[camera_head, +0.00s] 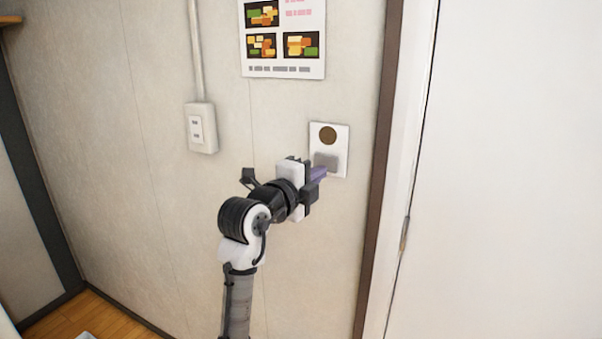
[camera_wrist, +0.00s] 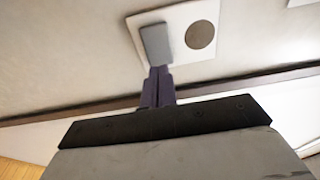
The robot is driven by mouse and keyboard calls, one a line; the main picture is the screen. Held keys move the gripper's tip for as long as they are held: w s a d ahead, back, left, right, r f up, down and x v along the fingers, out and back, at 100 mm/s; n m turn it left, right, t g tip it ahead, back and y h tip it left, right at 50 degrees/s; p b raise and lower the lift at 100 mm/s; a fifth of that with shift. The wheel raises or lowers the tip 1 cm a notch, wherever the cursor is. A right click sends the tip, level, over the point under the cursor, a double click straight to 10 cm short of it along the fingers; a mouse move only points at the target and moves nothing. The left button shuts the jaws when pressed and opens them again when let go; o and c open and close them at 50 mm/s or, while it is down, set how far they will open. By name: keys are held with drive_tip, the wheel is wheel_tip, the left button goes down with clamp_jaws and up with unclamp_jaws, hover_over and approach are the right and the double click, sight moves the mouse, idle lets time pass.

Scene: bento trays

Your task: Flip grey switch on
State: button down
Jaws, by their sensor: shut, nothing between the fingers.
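In the wrist view the switch (camera_wrist: 156,42) is on the plate (camera_wrist: 187,68) beside the disc (camera_wrist: 200,35). My gripper (camera_head: 322,172) is shut, its purple fingers together and empty. In the wrist view the fingertips (camera_wrist: 159,70) are at the edge of the switch. I cannot tell whether they touch it. The fingers hide a little of the switch's lower edge.
A white outlet box (camera_head: 201,128) with a conduit is on the wall to the left. A poster (camera_head: 284,38) with food pictures hangs above. A brown door frame (camera_head: 379,150) and a white door (camera_head: 500,170) stand close on the right. The wall between is bare.

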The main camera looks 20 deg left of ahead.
sight(333, 166)
drive_tip(key=shift+w+d+p, duration=0.15)
drive_tip(key=shift+w+p, duration=0.1)
drive_tip(key=shift+w, duration=0.5)
drive_tip(key=shift+w+d+p, duration=0.15)
drive_tip(key=shift+w+p, duration=0.1)
drive_tip(key=shift+w, duration=0.45)
drive_tip(key=shift+w+d+f+b, duration=0.1)
drive_tip(key=shift+w+f+b, duration=0.05)
drive_tip(key=shift+b, duration=0.3)
drive_tip(key=shift+w, duration=0.1)
drive_tip(key=shift+d, duration=0.1)
